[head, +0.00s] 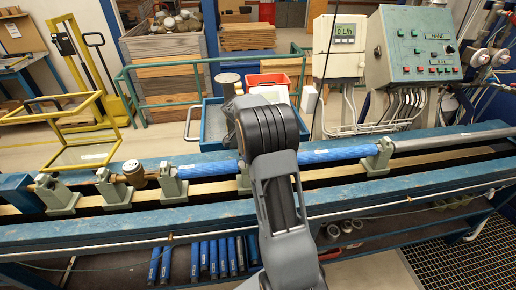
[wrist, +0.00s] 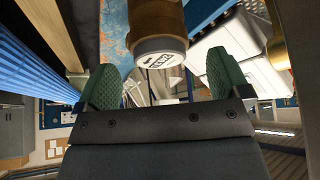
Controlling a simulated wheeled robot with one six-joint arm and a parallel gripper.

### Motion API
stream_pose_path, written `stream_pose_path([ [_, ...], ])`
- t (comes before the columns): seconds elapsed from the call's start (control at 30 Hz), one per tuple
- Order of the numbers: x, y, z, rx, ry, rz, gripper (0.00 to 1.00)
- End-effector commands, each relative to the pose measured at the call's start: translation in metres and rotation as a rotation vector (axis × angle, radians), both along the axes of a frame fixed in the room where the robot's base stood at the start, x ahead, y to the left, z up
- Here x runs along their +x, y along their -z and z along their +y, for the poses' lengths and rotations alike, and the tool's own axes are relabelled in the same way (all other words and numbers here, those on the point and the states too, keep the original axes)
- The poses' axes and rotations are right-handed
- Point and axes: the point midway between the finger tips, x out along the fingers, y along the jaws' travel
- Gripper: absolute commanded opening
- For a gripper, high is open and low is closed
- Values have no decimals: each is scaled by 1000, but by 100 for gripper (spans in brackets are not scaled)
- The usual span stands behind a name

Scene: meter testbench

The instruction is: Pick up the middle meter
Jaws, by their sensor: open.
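In the wrist view, a brass-brown meter (wrist: 157,25) with a round pale lid and dark lettering is at top centre. My gripper (wrist: 162,76) is open, its two green-padded fingers spread to either side below the lid. The meter lies in line with the gap, and I see no finger touching it. In the head view, my arm hides the gripper. A brass meter (head: 133,172) sits in the pipe line at the left of the blue bench (head: 180,218). A round-topped, meter-like thing (head: 228,78) shows at the blue tray behind my arm. I cannot tell which one the wrist view shows.
Grey clamps (head: 377,157) and blue pipe (head: 330,155) run along the bench. A red bin (head: 268,80) stands behind, beside the blue tray (head: 208,125). A display box (head: 340,45) and control panel (head: 415,45) stand at right. A yellow-framed stand (head: 82,153) is at left.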

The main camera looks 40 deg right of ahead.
Motion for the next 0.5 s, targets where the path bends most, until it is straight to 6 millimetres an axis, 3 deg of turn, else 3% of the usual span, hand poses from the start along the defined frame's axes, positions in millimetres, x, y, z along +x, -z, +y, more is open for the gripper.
stream_pose_path([
  [0.2, 1, 21, -11, 2, 0, 2, 95],
  [0.5, 2, 26, -13, 1, -2, -1, 95],
])
